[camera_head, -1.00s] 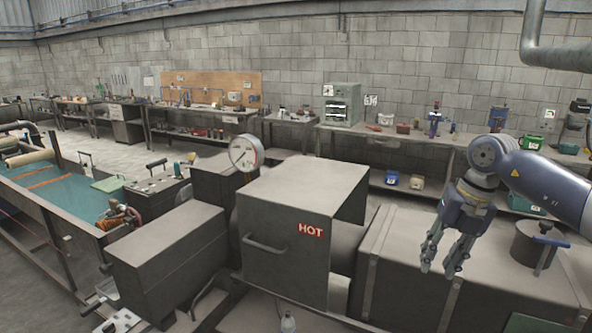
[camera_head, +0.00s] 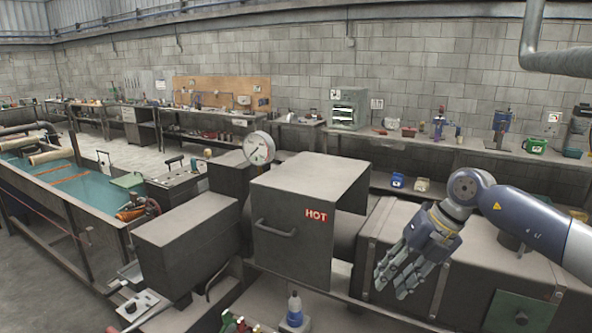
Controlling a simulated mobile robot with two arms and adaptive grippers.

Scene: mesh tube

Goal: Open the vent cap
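My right gripper (camera_head: 392,288) hangs over the long dark box housing (camera_head: 375,225) to the right of the HOT box. Its fingers point down and to the left, stand a little apart and hold nothing. My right arm comes in from the right edge. The vent cap is mostly hidden behind that arm; a dark round part (camera_head: 511,243) just below the forearm seems to belong to it. Its blue handle does not show now. The gripper is apart from it, to its left. My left gripper is not in view.
A dark box (camera_head: 318,180) with a HOT label and a front handle stands in the middle, with a dial gauge (camera_head: 259,148) behind it. A green panel (camera_head: 520,312) is at lower right.

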